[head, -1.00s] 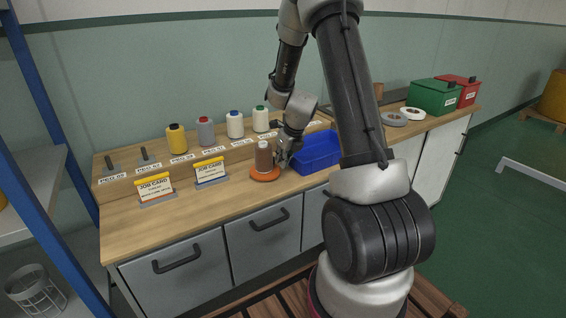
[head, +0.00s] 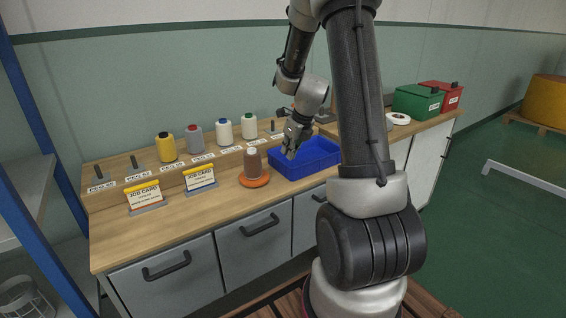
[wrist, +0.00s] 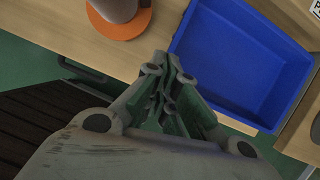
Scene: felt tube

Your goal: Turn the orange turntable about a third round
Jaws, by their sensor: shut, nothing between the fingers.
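The orange turntable (head: 256,182) lies on the wooden bench top, with a brown spool (head: 253,165) with a pale top standing on it. My gripper (head: 289,152) is shut and empty. In the head view it is to the right of the turntable, above the blue tray, and apart from the spool. In the wrist view my gripper (wrist: 168,82) points at the bench near the left edge of the tray. The turntable (wrist: 122,28) shows in part at the top left there, with the spool (wrist: 112,8) cut off by the frame.
The empty blue tray (head: 312,170) stands right of the turntable. Two job cards (head: 200,178) stand left of it. Behind are pegs and several thread cones (head: 222,131) on a raised shelf. Green (head: 418,101) and red boxes stand far right. The bench front is clear.

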